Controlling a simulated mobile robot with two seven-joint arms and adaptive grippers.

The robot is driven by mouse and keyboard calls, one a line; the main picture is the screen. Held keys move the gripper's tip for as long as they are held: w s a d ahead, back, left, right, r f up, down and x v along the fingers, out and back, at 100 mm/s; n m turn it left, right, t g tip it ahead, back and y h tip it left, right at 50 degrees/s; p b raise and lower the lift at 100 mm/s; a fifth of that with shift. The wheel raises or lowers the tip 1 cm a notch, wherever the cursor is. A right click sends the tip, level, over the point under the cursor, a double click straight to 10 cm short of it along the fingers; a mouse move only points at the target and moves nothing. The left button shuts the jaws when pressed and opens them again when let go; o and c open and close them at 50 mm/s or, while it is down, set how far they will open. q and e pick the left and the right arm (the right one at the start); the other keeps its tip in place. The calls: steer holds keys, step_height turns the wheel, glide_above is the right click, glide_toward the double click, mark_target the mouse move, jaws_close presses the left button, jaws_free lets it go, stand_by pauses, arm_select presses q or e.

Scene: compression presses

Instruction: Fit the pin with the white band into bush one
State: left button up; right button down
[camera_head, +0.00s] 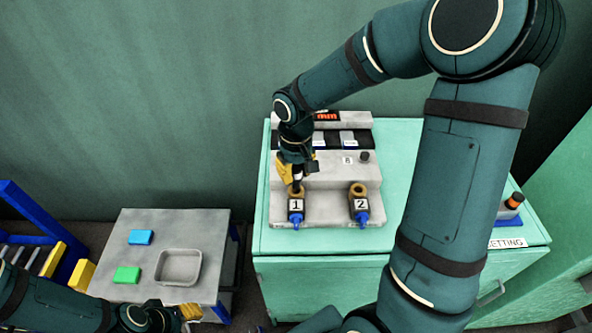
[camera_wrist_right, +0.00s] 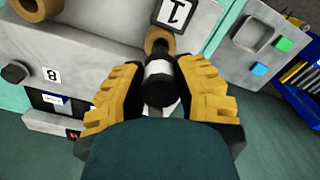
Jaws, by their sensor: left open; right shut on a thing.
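The dark pin with the white band (camera_wrist_right: 158,70) is between the yellow fingers of my right gripper (camera_wrist_right: 160,90). In the head view my right gripper (camera_head: 294,176) points down just above bush one (camera_head: 297,191), a brown ring behind the label "1". Bush one (camera_wrist_right: 158,37) also shows in the right wrist view, right at the pin's far end. The pin overlaps the bush's near edge there; I cannot tell whether its tip is inside. My left gripper (camera_head: 186,312) is open and empty, low by the grey table's front edge.
Bush two (camera_head: 358,189) stands to the right of bush one on the grey press (camera_head: 328,207). A grey table (camera_head: 190,222) at left holds a blue block (camera_head: 141,237), a green block (camera_head: 127,274) and a shallow tray (camera_head: 179,282). An orange-topped button (camera_head: 514,200) stands at right.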

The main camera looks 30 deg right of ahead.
mark_target(296, 183)
steer(key=shift+f+b, duration=1.75)
steer(key=shift+f, duration=0.45)
steer(key=c, duration=0.7)
jaws_free()
steer(key=shift+r, duration=0.1)
step_height(296, 183, up, 12)
steer(key=shift+f, duration=0.1)
